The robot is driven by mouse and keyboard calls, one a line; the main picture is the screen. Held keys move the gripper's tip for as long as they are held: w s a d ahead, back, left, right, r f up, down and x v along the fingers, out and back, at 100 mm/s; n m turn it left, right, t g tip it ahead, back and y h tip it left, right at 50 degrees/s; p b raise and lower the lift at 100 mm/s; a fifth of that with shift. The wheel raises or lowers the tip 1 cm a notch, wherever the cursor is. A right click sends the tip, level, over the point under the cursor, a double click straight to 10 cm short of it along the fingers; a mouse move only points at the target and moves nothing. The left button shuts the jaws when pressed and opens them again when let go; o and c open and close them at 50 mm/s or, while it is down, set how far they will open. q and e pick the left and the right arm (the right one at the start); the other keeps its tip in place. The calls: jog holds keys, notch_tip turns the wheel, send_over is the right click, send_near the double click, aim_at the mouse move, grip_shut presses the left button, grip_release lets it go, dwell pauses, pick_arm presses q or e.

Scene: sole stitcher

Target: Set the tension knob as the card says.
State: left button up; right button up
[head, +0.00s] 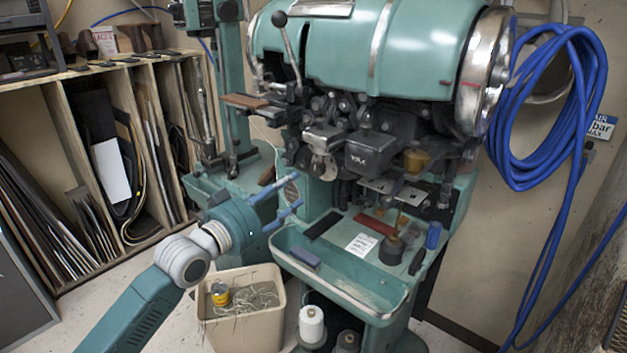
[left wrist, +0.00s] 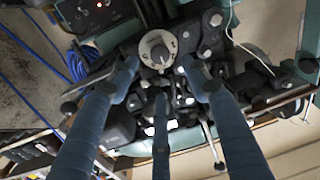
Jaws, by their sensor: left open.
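My left gripper (head: 284,193) is open in front of the green stitching machine (head: 360,45), with its blue fingers apart. In the left wrist view a round knob with a light face and a pointer mark (left wrist: 158,48) lies ahead between the spread fingertips (left wrist: 158,68). The fingers look apart from it, though the exact gap is hard to tell. A small white card (head: 362,243) with print too small to read lies on the machine's bed. My right gripper is not in view.
A bin of thread scraps (head: 250,325) stands below the gripper. A green tray (head: 345,285) juts from the machine's front. A shelf of sole sheets (head: 150,75) is at left. A coiled blue hose (head: 590,100) hangs at right. Levers and clamps crowd the machine head.

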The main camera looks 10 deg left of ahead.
aim_at(315, 170)
pick_arm(q)
jog(key=p+x, duration=0.1)
jog(key=x, duration=0.9)
jog(key=shift+w+d+r, duration=0.15)
jog(key=shift+w+d, duration=0.05)
jog(key=shift+w, duration=0.15)
jog(key=shift+c, duration=0.5)
jog(key=c, duration=1)
